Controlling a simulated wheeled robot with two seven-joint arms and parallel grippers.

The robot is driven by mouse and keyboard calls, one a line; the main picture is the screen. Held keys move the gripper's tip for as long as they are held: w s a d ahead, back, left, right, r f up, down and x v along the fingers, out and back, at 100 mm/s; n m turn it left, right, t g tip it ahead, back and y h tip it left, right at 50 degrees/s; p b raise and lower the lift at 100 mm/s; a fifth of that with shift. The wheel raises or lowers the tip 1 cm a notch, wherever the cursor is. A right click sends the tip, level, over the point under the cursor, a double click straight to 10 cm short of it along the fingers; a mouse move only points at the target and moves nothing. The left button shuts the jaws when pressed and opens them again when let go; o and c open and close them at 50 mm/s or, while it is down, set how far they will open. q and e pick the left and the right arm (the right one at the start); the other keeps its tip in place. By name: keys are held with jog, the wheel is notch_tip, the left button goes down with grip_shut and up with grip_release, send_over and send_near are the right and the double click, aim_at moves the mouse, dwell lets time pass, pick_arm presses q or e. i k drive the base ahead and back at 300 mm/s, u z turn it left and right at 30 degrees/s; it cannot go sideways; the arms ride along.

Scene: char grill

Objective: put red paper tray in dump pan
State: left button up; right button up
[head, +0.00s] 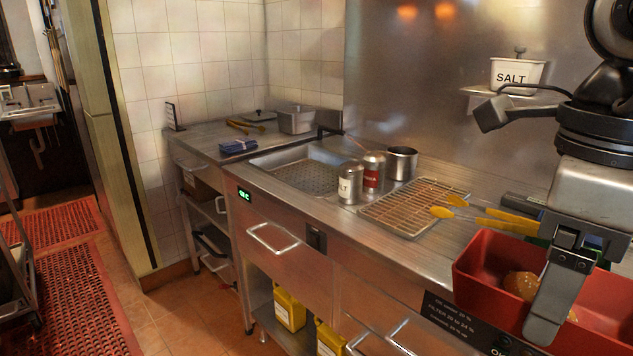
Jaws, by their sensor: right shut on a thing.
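The red paper tray (478,288) is at the lower right, with a round browned piece of food (522,284) in it. My right gripper (556,285) comes down from the upper right and is shut on the tray. One finger shows in front of the tray; the other finger is mostly hidden. The tray appears over the front edge of the counter; I cannot tell its exact height. A sunken pan with a perforated bottom, which looks like the dump pan (300,172), is set in the counter left of centre. My left gripper is out of view.
Between the tray and the pan stand a wire rack (405,207), yellow-tipped tongs (480,212), a labelled shaker (349,186), a red-banded shaker (373,172) and a metal pot (402,163). A salt container (515,74) sits on a wall shelf. Blue cloths (238,146) lie beyond the pan.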

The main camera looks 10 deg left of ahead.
aim_at(311, 187)
jog(key=u, duration=0.95)
jog(key=i, duration=1)
jog(key=u, duration=0.8)
jog(key=i, duration=1.35)
jog(key=z, duration=1.15)
jog(key=i, duration=0.8)
jog(key=z, duration=0.85)
